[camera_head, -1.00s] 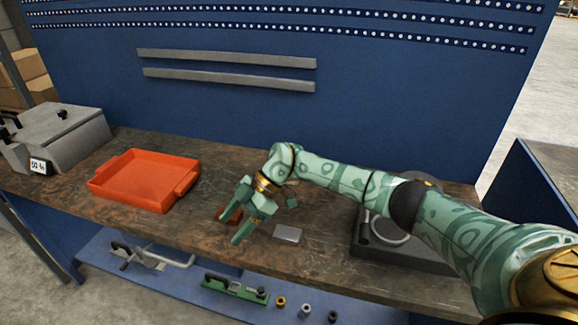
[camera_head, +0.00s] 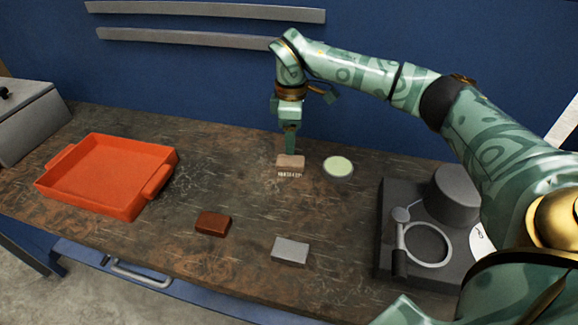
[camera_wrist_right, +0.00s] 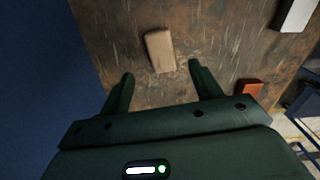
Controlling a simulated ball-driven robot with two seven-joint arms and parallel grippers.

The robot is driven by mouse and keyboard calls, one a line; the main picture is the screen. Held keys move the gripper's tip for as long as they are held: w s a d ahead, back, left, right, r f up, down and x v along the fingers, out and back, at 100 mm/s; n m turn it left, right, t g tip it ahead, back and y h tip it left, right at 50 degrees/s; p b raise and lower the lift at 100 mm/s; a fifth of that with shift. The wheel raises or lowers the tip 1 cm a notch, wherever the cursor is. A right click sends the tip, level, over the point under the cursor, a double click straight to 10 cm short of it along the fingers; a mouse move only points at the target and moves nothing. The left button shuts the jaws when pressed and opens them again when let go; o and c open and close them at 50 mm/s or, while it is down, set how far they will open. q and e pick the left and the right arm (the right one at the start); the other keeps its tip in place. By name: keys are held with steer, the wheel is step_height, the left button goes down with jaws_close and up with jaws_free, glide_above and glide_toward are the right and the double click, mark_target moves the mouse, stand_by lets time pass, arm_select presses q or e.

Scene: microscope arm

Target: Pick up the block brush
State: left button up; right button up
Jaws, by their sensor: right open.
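The block brush (camera_head: 290,165) has a tan wooden back and pale bristles along its lower edge. It lies on the workbench near the back, in the middle of the head view. My right gripper (camera_head: 290,150) points down just above and behind it. In the right wrist view the brush (camera_wrist_right: 160,50) lies beyond the fingertips, roughly in line with the gap between them. My right gripper (camera_wrist_right: 160,70) is open with nothing between its fingers. In the head view the fingers overlap, and contact with the brush cannot be told. My left gripper is not seen.
A reddish-brown block (camera_head: 213,223) and a grey block (camera_head: 291,250) lie nearer the front. A pale green disc (camera_head: 338,167) lies right of the brush. An orange tray (camera_head: 54,192) is at left, a dark microscope-like device (camera_head: 455,195) at right. The blue back panel (camera_head: 200,75) stands behind.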

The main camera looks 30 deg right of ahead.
mark_target(291, 159)
step_height(291, 159, down, 3)
steer(key=shift+w+f+b, duration=0.1)
steer(key=shift+f+b, duration=0.1)
steer(key=shift+b, duration=0.15)
steer(key=shift+f, duration=0.4)
step_height(291, 159, down, 5)
steer(key=shift+a+f+b, duration=0.1)
steer(key=shift+b, duration=1)
steer(key=shift+r, duration=0.2)
steer(key=shift+c, duration=0.6)
steer(key=c, duration=1)
